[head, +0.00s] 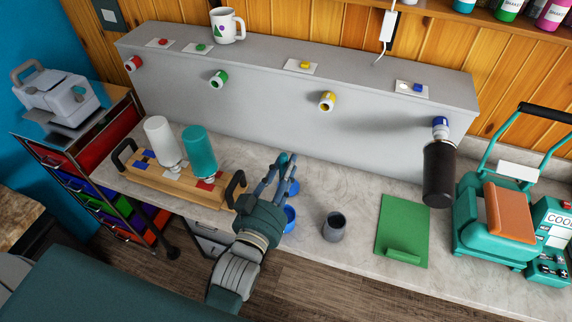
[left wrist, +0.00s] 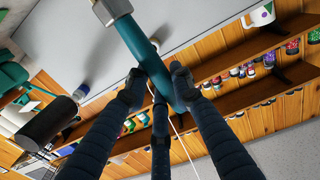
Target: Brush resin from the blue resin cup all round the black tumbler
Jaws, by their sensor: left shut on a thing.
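The black tumbler (head: 438,175) hangs by a blue-and-white holder (head: 440,126) on the front of the grey stand; it also shows at the left of the left wrist view (left wrist: 40,135). My left gripper (head: 283,165) is over the counter, well left of the tumbler. In the left wrist view its fingers (left wrist: 165,88) are shut on the teal handle of a brush (left wrist: 140,45) with a metal collar; the bristles are out of frame. The blue resin cup (head: 290,216) stands beside my gripper, partly hidden by it. My right gripper is not in view.
A second blue round thing (head: 293,187) is partly behind my fingers. A grey cup (head: 334,227) and a green mat (head: 402,228) lie to the right. A teal press (head: 492,225) stands right of the tumbler. A wooden tray (head: 155,180) with two bottles is at left.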

